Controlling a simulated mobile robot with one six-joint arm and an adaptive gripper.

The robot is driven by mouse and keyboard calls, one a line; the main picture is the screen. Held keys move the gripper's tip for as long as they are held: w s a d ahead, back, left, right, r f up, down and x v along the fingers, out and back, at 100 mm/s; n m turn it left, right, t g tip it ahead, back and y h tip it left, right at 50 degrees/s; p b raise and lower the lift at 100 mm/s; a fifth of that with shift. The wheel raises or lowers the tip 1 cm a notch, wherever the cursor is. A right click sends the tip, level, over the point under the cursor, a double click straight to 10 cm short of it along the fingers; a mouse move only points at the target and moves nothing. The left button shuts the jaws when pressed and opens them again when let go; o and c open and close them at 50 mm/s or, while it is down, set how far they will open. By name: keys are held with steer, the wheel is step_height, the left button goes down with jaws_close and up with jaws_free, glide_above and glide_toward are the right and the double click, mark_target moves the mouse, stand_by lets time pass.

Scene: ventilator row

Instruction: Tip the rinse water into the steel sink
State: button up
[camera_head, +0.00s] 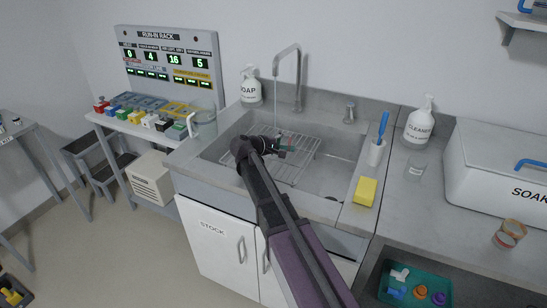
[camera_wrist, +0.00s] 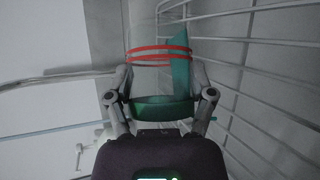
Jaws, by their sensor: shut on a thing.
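The steel sink (camera_head: 338,172) is set in the counter in the middle of the head view, with a wire rack (camera_head: 302,165) inside it. My gripper (camera_head: 284,148) is over the rack side of the sink. In the wrist view my gripper (camera_wrist: 160,78) is shut on a teal-and-clear thing with red bands (camera_wrist: 180,62).
A soap bottle (camera_head: 250,86) stands behind the sink. The white soak box (camera_head: 480,165) is farther right. A teal tray (camera_head: 385,292) sits lower right.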

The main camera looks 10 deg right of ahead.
steer(key=shift+a+f+b, duration=0.1)
steer(key=shift+f+b, duration=0.2)
steer(key=shift+b, duration=0.35)
steer(key=shift+a+r+n+h+b, duration=0.15)
steer(key=shift+n+h+b, duration=0.25)
steer(key=shift+h, duration=0.2)
steer(key=shift+r, duration=0.1)
steer(key=y+p, duration=0.1)
steer(key=p, duration=0.1)
steer(key=r+m+p, duration=0.1)
steer(key=p, duration=0.1)
steer(key=shift+s+d+r+y, duration=0.1)
steer(key=shift+d+y, duration=0.25)
steer(key=shift+y, duration=0.05)
steer(key=shift+s+d+f+m+y+p, duration=0.15)
steer(key=shift+d+f+m+y+p, duration=0.2)
steer(key=shift+d+y+p, duration=0.2)
steer(key=shift+f, duration=0.1)
steer(key=shift+d, duration=0.1)
steer(key=shift+d+m+y, duration=0.1)
steer(key=shift+m+y, duration=0.25)
steer(key=shift+y, duration=0.2)
